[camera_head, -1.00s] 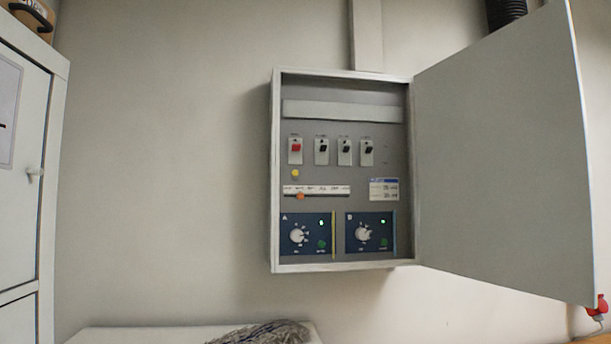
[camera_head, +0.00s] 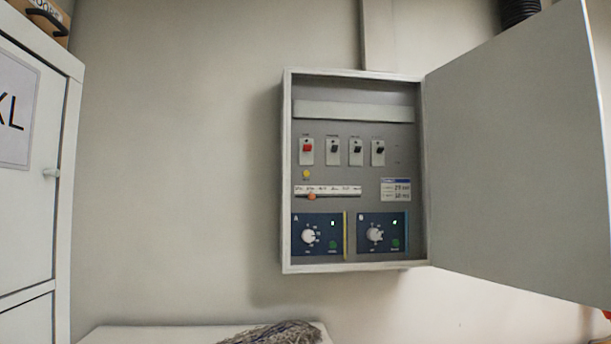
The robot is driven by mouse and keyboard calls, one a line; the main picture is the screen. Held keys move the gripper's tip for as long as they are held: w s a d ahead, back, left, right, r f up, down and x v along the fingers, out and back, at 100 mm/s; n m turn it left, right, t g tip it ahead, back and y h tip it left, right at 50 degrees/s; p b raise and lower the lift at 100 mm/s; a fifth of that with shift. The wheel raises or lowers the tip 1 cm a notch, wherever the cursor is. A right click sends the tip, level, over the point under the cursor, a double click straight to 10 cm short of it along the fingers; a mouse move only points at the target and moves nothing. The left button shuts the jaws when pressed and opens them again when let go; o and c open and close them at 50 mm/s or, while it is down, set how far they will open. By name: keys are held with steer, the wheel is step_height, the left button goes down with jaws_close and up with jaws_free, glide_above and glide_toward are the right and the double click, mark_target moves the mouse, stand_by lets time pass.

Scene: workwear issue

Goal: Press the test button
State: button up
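An electrical cabinet (camera_head: 287,180) hangs on the wall with its door (camera_head: 515,160) swung open to the right. Inside, a small round yellow button (camera_head: 306,174) sits below a breaker with a red lever (camera_head: 307,148). I cannot read a label that names the test button. An orange piece (camera_head: 312,197) sits at the lower edge of a white labelled strip (camera_head: 340,190). Below are two blue modules, A (camera_head: 317,222) and B (camera_head: 383,222), each with a white dial, a small lit indicator and a round green spot at lower right. My gripper is not in view.
A white locker (camera_head: 35,225) with a knob stands at the left. A pale surface (camera_head: 150,335) with a grey fibrous bundle (camera_head: 275,333) on it lies below the cabinet. A red object (camera_head: 607,314) shows at the right edge. The cabinet front is unobstructed.

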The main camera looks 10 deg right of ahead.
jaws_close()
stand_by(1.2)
